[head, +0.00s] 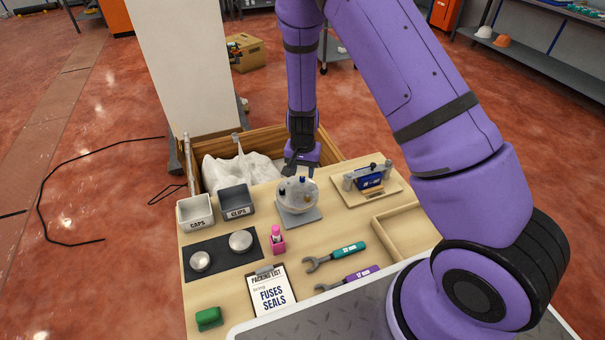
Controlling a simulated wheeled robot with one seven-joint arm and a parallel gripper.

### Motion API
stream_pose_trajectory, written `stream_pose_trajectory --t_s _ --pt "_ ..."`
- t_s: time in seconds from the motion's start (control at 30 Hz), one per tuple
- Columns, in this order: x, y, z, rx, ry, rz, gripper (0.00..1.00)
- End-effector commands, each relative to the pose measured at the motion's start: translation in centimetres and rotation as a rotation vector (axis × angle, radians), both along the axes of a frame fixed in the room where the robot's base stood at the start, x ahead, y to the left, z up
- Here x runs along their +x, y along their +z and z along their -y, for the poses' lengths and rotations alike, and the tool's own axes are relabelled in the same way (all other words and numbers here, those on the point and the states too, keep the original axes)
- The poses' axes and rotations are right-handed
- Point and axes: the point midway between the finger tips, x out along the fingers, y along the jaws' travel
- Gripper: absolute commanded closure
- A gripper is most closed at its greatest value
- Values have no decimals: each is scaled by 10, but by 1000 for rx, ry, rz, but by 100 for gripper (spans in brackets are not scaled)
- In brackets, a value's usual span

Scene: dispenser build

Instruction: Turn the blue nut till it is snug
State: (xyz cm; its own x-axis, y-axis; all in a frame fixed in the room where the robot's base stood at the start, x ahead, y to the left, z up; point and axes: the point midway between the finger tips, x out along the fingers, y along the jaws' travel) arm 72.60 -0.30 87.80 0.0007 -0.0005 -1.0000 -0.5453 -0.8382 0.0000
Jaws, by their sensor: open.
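A round pale disc (298,195) sits on a grey base plate (299,217) in the middle of the bench. Several small posts or fittings stand on it, in dark, blue and brass tones. A small blue piece (302,180) at the disc's far edge may be the blue nut; it is too small to tell its shape or how tight it sits. My gripper (299,173) points down just behind and above the disc's far edge, close to the blue piece. It is open. I cannot tell whether it touches anything.
A clamp fixture with a blue block (370,178) stands right.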

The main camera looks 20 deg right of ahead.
Motion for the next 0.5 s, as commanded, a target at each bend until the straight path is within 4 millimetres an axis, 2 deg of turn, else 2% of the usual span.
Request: stream_pose_trajectory --t_s 0.3,0.5 --pt "0 59 -1 1 2 3 56" --pt "0 82 -1 1 1 2 56"
